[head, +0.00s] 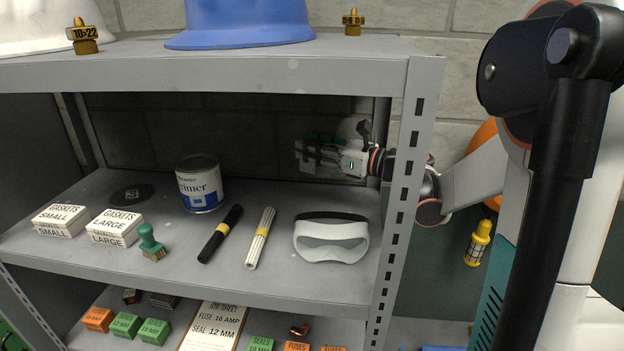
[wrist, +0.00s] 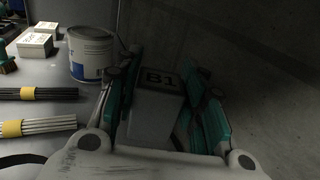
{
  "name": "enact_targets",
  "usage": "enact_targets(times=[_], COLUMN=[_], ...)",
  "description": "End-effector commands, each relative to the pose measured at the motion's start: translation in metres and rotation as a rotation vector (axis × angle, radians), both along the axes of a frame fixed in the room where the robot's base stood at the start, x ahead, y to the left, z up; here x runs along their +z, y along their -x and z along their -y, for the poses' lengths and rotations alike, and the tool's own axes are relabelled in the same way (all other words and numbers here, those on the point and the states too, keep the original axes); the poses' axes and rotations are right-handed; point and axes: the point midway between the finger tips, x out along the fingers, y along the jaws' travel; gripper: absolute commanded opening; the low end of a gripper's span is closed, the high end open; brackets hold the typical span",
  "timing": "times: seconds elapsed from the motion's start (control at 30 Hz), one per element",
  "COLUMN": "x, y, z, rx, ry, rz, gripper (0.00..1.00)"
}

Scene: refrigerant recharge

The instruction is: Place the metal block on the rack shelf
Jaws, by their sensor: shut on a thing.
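The metal block (wrist: 155,108) is a grey block with a dark "B1" marking on its top, seen in the wrist view. My gripper (wrist: 160,92) is shut on it, with teal-padded fingers on both sides. In the head view my gripper (head: 318,156) reaches in behind the right post, above the back right of the middle rack shelf (head: 275,200). The block is hard to make out there, dark and small between the fingers. It looks raised above the shelf surface, but I cannot tell the exact gap.
On the shelf stand a primer can (head: 200,184), gasket boxes (head: 115,227), a green brush (head: 151,242), black rods (head: 220,234), white rods (head: 260,238) and goggles (head: 331,238). The perforated right post (head: 404,190) is close to my arm. Shelf room shows between the can and goggles.

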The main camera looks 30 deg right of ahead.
Motion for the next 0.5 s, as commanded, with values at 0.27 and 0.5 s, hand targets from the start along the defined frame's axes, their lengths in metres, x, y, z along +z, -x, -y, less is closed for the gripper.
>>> enact_targets(times=[0.27, 0.5], x=[-0.041, -0.054], y=[-0.001, 0.0], z=[0.0, 0.0], rx=[0.0, 0.0], ry=[-0.002, -0.002], rz=[0.001, 0.001], gripper=[0.0, 0.0])
